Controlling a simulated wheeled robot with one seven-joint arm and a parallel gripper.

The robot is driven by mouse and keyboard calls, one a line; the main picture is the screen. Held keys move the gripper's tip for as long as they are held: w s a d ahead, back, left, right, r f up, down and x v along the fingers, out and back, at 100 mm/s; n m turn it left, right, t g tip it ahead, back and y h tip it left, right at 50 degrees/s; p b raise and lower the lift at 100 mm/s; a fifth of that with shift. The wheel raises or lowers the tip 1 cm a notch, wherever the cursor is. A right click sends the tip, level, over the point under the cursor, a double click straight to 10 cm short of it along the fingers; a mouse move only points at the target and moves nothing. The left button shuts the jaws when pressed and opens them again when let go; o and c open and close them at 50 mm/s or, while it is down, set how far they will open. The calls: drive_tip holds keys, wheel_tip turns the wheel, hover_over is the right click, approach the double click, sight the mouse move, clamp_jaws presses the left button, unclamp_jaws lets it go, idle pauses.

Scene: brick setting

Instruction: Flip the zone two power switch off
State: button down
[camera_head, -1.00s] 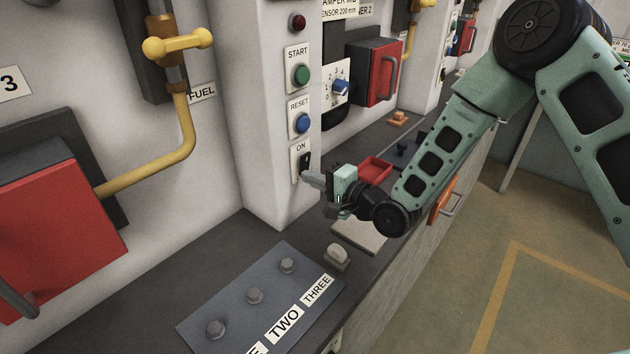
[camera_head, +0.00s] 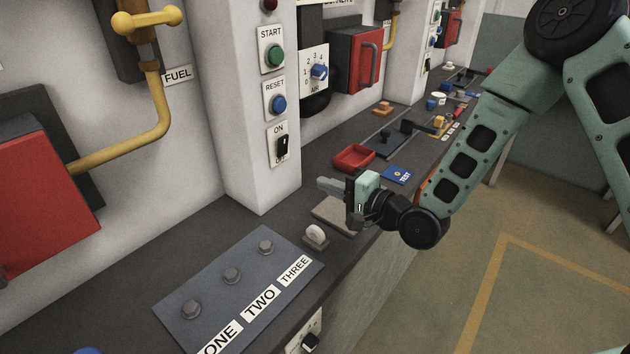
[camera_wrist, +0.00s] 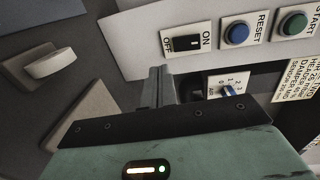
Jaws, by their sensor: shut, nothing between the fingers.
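The power switch (camera_head: 281,146) is a black rocker on a white plate, low on the pillar face below the START and RESET buttons. Its ON label is at the top in the head view. The wrist view also shows the switch (camera_wrist: 186,43), with ON and OFF labels; I cannot tell for sure which way the rocker is tipped. My gripper (camera_head: 324,187) is shut and empty. It hovers over the bench, to the right of and below the switch, apart from it. In the wrist view its fingers (camera_wrist: 161,86) point toward the panel, just short of the switch plate.
The green START button (camera_head: 274,56) and blue RESET button (camera_head: 278,104) sit above the switch. A rotary AIR knob (camera_head: 319,72) is to the right. A red tray (camera_head: 354,158) and a grey plate with bolts (camera_head: 205,317) lie on the bench.

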drive_tip(key=shift+s+d+f, duration=0.25)
drive_tip(key=shift+s+d, duration=0.85)
drive_tip(key=s+d+r+n+g+h, duration=0.1)
drive_tip(key=s+n+g+h, duration=0.3)
drive_tip(key=s, duration=0.5)
drive_tip(key=s+d+r+n+g+h, duration=0.1)
drive_tip(key=s+r+n+g+h, duration=0.2)
drive_tip(key=s+n, duration=0.4)
drive_tip(key=s+d+r+n+g+h, duration=0.1)
drive_tip(key=s+r+n+g+h, duration=0.2)
drive_tip(key=s, duration=0.9)
drive_tip(key=n+g+h, duration=0.1)
drive_tip(key=n, duration=0.1)
drive_tip(key=shift+s+d+r+n+g+h, duration=0.2)
drive_tip(key=shift+d+r+n+g+h, duration=0.1)
drive_tip(key=shift+d+g, duration=0.1)
